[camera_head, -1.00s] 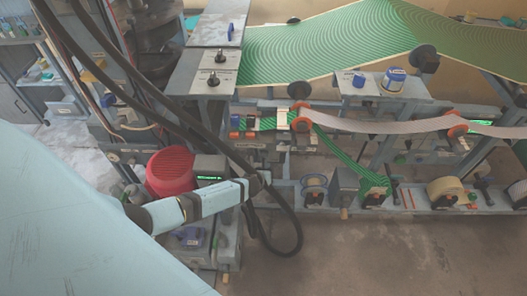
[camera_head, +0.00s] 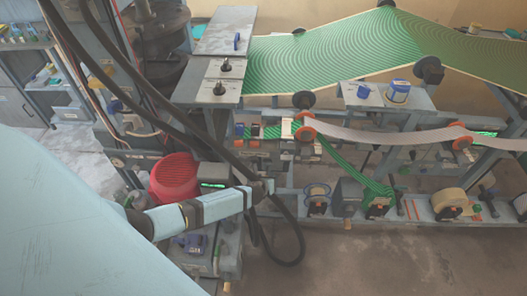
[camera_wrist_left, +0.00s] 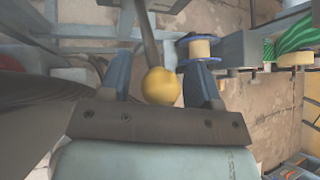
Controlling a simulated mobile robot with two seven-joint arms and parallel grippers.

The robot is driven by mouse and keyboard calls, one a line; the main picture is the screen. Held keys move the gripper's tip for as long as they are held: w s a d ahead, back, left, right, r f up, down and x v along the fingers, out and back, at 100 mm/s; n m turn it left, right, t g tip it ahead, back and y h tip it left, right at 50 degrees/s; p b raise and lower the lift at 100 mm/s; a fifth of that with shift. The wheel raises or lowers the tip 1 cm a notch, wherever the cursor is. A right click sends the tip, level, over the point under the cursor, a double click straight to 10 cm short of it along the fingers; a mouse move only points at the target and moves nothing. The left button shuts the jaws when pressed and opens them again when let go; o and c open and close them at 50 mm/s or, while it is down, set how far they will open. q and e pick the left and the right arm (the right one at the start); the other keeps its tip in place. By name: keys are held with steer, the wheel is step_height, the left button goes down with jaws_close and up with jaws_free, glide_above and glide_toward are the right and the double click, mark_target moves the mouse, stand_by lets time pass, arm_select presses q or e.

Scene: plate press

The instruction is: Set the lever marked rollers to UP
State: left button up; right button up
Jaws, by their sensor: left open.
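In the left wrist view a lever with a round yellow knob (camera_wrist_left: 161,87) and a dark shaft (camera_wrist_left: 148,40) comes toward my palm. My left gripper (camera_wrist_left: 160,78) is open, with one finger on each side of the knob. I cannot tell whether either finger touches it. In the head view my left gripper (camera_head: 268,187) is at the end of the pale blue arm, in front of the press's lower frame. The lever is not clear there, and I cannot read a rollers mark or an UP mark. My right gripper is not in view.
A red ribbed drum (camera_head: 174,180) and a box with a green display (camera_head: 212,174) stand close behind my left arm. Dark hoses (camera_head: 290,250) hang beside the gripper. Spools (camera_head: 317,195) line the lower rail at right. Bare floor (camera_head: 360,265) lies in front.

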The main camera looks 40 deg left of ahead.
arm_select(q)
steer(key=p+v, duration=0.1)
steer(key=v, duration=1.2)
steer(key=shift+r, duration=0.25)
